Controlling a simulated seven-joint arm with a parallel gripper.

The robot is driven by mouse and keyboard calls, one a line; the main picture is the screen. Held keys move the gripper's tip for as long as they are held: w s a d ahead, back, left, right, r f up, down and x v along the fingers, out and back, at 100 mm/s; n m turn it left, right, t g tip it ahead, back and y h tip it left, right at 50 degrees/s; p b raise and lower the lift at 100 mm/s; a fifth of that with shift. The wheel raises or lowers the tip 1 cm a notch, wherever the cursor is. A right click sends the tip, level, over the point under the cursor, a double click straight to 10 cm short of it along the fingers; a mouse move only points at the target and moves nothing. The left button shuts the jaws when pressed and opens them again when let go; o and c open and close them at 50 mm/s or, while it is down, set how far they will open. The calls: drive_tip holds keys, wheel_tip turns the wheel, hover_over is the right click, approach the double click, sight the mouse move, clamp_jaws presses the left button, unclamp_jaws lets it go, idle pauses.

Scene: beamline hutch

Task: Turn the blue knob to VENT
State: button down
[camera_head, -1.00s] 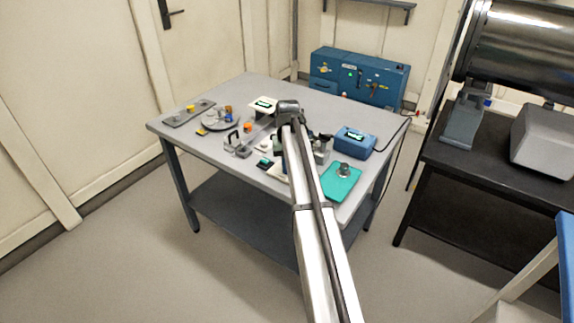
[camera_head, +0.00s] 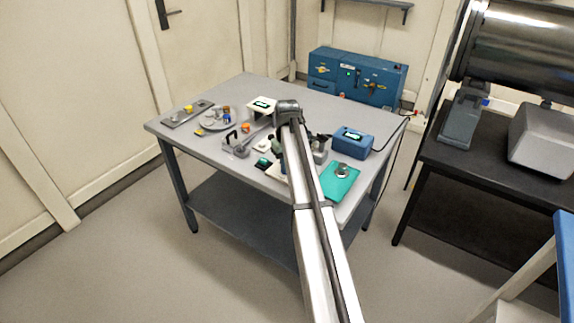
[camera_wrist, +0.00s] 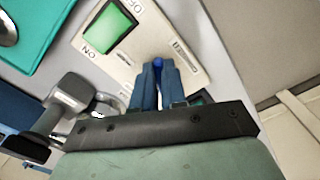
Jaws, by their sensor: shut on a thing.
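The blue knob (camera_wrist: 158,62) shows as a small tip between my gripper's fingers in the wrist view. It stands on a cream panel (camera_wrist: 150,42) beside a green rocker switch (camera_wrist: 112,27) marked ON and OFF. My gripper (camera_wrist: 157,70) is shut on the knob, its two blue fingers on either side of it. The fingers hide most of the knob, and I cannot read VENT or tell where the knob points. In the head view my arm hides the knob, and only part of the gripper's greenish body shows left of the arm.
A grey metal fitting (camera_wrist: 75,92) stands close beside my gripper. A teal mat (camera_head: 343,190) bearing a metal piece and a blue box (camera_head: 352,149) lie to the right. A grey handled fixture (camera_head: 237,149) and a round tray lie left. The table's front edge is near.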

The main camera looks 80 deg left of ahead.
drive_tip(key=shift+a, duration=0.1)
drive_tip(key=c, duration=1.2)
unclamp_jaws()
wheel_tip(320, 180, up, 14)
drive_tip(key=shift+f, duration=0.1)
